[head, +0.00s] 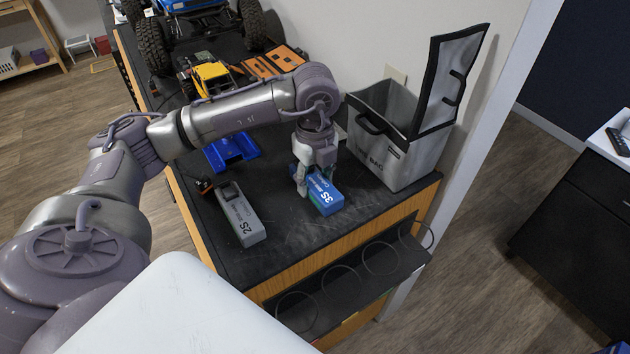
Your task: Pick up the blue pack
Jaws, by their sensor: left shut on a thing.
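The blue pack (326,194), marked 3S, is on the black bench top near its front right corner. My left gripper (309,186) points down over the pack's far left end and is shut on it. The gripper hides part of that end. I cannot tell whether the pack is clear of the bench top. My right gripper does not show.
A grey pack (240,215) marked 2S lies to the left. A grey open bag (402,155) with its lid raised stands close on the right. A blue stand (231,150), a yellow crawler body (211,76) and a large-wheeled crawler (153,47) are farther back. A ringed rack (360,278) is on the bench front.

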